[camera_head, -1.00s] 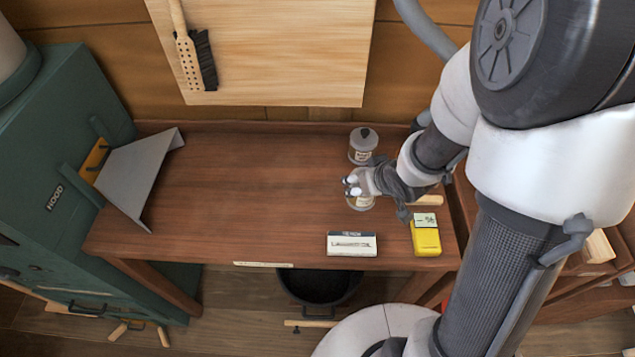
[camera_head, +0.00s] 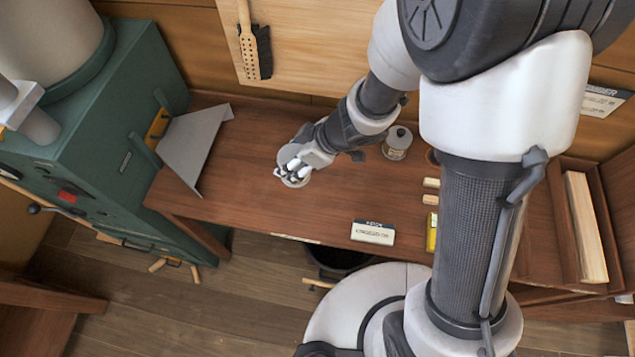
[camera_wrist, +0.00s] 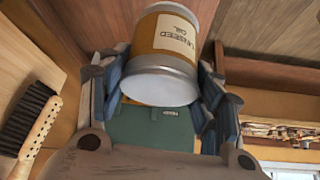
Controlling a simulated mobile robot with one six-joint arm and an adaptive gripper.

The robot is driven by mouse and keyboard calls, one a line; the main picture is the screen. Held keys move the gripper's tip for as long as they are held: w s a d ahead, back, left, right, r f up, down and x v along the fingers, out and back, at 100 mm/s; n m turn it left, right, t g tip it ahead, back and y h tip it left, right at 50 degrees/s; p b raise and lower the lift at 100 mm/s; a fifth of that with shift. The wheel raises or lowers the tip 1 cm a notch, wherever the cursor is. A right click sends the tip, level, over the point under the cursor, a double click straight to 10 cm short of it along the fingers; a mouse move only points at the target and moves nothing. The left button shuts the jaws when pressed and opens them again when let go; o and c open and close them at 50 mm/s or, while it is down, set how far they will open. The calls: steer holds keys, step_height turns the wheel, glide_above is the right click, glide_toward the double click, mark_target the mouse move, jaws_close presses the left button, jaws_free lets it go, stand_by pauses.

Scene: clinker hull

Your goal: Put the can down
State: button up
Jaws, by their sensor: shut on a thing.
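My gripper (camera_head: 293,170) is over the middle of the brown wooden table (camera_head: 240,205). It is shut on a can, whose grey top (camera_head: 289,154) shows partly behind the fingers. In the wrist view the can (camera_wrist: 178,38) is yellow-orange with silver rims and a pale label reading "linseed oil". The fingers (camera_wrist: 160,80) lie on both sides of it. The gripper hides much of the can in the head view. I cannot tell whether its base touches the table.
A lidded jar (camera_head: 397,143) stands to the right of the can. A grey metal sheet (camera_head: 190,148) juts from the green cabinet (camera_head: 95,140).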

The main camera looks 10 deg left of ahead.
step_height(320, 180, down, 18)
steer(key=b, duration=1)
steer(key=shift+w, duration=0.1)
steer(key=shift+f, duration=0.1)
steer(key=shift+f, duration=0.15)
steer(key=o, duration=1.4)
